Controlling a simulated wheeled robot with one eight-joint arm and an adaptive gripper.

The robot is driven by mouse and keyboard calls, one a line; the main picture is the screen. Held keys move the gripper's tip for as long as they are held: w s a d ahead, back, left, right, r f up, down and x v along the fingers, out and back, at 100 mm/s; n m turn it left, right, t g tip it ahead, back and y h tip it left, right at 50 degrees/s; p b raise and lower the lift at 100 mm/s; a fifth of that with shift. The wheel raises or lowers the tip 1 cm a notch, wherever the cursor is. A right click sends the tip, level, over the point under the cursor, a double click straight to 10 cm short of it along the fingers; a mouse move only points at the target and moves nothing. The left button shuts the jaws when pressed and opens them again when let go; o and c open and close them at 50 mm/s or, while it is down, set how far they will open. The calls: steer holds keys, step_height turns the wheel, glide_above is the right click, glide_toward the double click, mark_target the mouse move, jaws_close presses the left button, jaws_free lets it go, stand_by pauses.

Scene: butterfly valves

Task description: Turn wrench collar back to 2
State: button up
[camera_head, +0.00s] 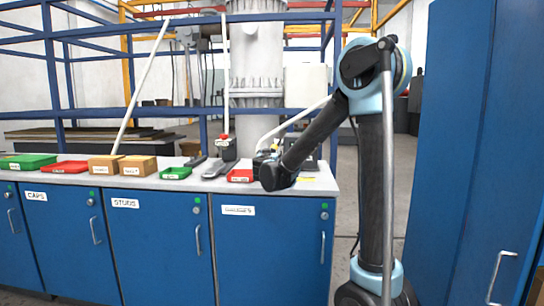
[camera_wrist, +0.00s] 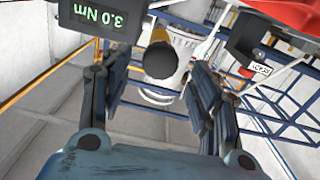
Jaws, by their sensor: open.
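In the wrist view, a dark round cylinder end (camera_wrist: 160,60) with a yellow band behind it points toward the camera; it may be the wrench's handle or collar, but no collar marks can be read. A black box with a display (camera_wrist: 100,18) reading "3.0 Nm" is at upper left. My gripper (camera_wrist: 150,85) is open, with one finger on each side of the cylinder in the picture; no contact shows. In the head view, my gripper (camera_head: 265,152) is small and partly hidden by my arm, over the right end of the bench.
The grey bench top (camera_head: 312,184) carries a green tray (camera_head: 30,161), a red tray (camera_head: 66,167), cardboard boxes (camera_head: 138,166) and smaller trays. Blue rails and a large white pipe (camera_head: 257,70) rise behind. A blue cabinet (camera_head: 460,150) stands at right.

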steer(key=shift+w+d, duration=0.1)
steer(key=shift+w, duration=2.35)
steer(key=shift+c, duration=0.5)
steer(key=c, duration=1)
